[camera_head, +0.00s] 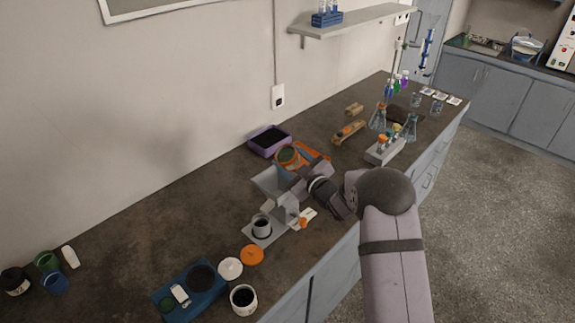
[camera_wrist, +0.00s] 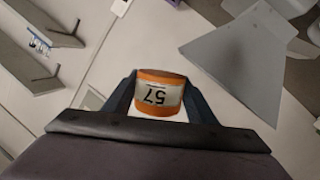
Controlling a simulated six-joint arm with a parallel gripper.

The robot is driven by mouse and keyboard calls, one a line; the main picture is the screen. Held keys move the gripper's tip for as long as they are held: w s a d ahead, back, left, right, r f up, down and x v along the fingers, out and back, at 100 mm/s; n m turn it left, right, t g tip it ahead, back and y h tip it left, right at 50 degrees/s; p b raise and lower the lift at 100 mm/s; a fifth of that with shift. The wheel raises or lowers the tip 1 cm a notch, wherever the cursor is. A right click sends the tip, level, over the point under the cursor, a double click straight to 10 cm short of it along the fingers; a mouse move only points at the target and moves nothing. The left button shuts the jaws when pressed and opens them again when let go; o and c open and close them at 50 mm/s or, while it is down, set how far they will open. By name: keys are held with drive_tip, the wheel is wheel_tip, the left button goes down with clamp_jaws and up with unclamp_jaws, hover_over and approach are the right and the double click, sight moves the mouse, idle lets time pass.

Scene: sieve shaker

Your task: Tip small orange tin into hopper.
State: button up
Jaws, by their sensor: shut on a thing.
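The small orange tin (camera_head: 289,155) is held between the jaws of my gripper, above the bench. The wrist view shows the tin (camera_wrist: 158,94) between both dark fingers, with a white label reading 57 upside down. In the head view its round end shows a greenish-brown inside; I cannot tell how far it is tilted. The grey hopper (camera_head: 268,182) is just below and left of the tin in the head view, apart from it in the wrist view (camera_wrist: 235,62). My gripper (camera_wrist: 158,98) is shut on the tin. A metal cup (camera_head: 262,228) stands below the hopper.
A purple tray (camera_head: 270,141) with dark contents lies behind the tin. An orange lid (camera_head: 252,254), a white lid (camera_head: 230,268) and an open white jar (camera_head: 243,298) are at the front. A rack (camera_head: 384,152) and flasks stand to the right. The bench left of the hopper is clear.

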drive_tip(key=shift+r+n+t+b, duration=0.4)
drive_tip(key=shift+n+b, duration=0.6)
drive_tip(key=shift+b, duration=0.95)
drive_tip(key=shift+r, duration=0.15)
drive_tip(key=shift+n+b, duration=0.6)
drive_tip(key=shift+b, duration=0.65)
drive_tip(key=shift+r+n+b, duration=0.25)
drive_tip(key=shift+n+b, duration=0.05)
drive_tip(key=shift+b, duration=0.3)
drive_tip(key=shift+r+n+t+b, duration=0.1)
drive_tip(key=shift+n+t+b, duration=0.3)
drive_tip(key=shift+b, duration=0.7)
drive_tip(key=shift+r+n, duration=0.2)
drive_tip(key=shift+n, duration=0.1)
drive_tip(key=shift+y+b, duration=0.4)
drive_tip(key=shift+b, duration=0.4)
drive_tip(key=shift+r+n+b, duration=0.25)
drive_tip(key=shift+n+b, duration=0.45)
drive_tip(key=shift+b, duration=0.3)
drive_tip(key=shift+f+b, duration=0.1)
drive_tip(key=shift+b, duration=0.6)
